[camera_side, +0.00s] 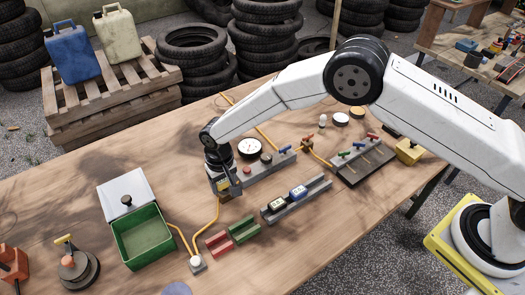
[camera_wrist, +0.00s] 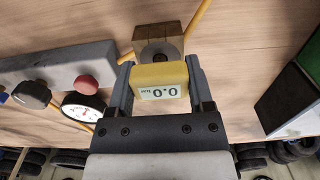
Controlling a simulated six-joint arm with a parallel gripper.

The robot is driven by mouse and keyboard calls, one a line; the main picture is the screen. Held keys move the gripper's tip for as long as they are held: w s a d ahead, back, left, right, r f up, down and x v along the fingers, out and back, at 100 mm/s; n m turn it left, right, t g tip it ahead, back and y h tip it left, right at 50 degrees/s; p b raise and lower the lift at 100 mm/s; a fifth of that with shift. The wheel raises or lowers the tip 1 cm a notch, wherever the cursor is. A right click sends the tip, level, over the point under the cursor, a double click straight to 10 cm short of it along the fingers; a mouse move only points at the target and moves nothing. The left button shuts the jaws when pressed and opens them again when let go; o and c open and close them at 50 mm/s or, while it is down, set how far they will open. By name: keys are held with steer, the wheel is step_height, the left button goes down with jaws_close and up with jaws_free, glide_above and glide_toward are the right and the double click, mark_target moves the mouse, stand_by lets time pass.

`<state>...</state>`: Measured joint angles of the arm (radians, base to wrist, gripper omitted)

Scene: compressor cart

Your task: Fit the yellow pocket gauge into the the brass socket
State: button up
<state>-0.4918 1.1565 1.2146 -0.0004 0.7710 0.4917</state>
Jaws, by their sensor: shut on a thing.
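The yellow pocket gauge (camera_wrist: 162,77), with a small display reading 0.0, is between the two fingers of my gripper (camera_wrist: 160,72) in the wrist view. The fingers are shut on its sides. Just beyond the gauge is a brown-gold block with a round grey face, which looks like the brass socket (camera_wrist: 146,44). The gauge overlaps its lower part, so I cannot tell whether they touch. In the side view my gripper (camera_side: 222,187) points down, low over the table beside the manifold. The gauge and socket are mostly hidden there.
A grey manifold (camera_wrist: 60,72) with a red knob and a dial gauge is close on the left in the wrist view. An open green box (camera_side: 158,252) stands left; yellow hoses cross the table.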

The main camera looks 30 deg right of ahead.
steer(key=shift+f, duration=0.25)
steer(key=o, duration=1.3)
steer(key=shift+c, duration=0.2)
steer(key=shift+r, duration=0.15)
steer(key=shift+r, duration=3.8)
